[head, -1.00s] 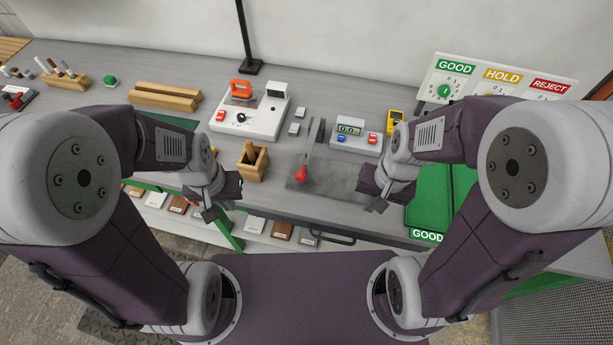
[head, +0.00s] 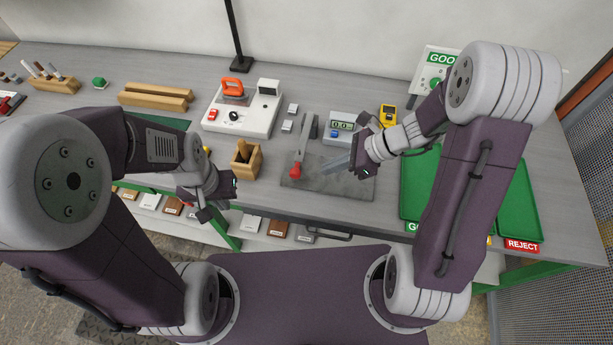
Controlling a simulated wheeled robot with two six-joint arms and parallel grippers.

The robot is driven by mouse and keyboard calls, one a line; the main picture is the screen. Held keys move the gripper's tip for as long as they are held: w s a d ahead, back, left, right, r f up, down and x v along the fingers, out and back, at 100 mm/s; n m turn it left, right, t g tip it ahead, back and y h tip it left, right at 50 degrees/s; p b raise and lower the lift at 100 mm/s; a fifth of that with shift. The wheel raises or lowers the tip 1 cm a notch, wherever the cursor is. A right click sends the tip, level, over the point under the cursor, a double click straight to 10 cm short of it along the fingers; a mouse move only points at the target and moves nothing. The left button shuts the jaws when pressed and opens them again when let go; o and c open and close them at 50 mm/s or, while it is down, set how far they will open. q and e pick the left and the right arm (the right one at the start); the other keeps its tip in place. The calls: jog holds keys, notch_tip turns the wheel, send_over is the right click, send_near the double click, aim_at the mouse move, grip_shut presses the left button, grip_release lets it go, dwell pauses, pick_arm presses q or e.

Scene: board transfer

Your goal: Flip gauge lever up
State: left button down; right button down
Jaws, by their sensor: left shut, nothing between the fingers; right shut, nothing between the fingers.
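The gauge lever is a long grey bar with a red knob (head: 296,171) at its near end. The bar runs back from the knob toward the gauge, and the knob is low over a dark grey plate (head: 315,186). The gauge box (head: 341,126) with a green display stands behind the plate, partly hidden by my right arm. My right gripper (head: 333,166) is shut and empty over the plate, to the right of the red knob and apart from it. My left gripper (head: 222,202) is shut and empty near the table's front edge, left of the plate.
A wooden holder (head: 246,160) stands between my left gripper and the plate. A white device (head: 240,118) with an orange handle is behind it. A yellow meter (head: 388,116) is behind my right arm. Green trays (head: 519,208) lie at the right. A black post (head: 236,40) rises at the back.

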jog(key=b+x, duration=0.1)
jog(key=x, duration=0.8)
jog(key=shift+a+f, duration=0.1)
jog(key=shift+f, duration=0.05)
pick_arm(q)
jog(key=shift+f, duration=0.55)
jog(key=shift+r, duration=0.1)
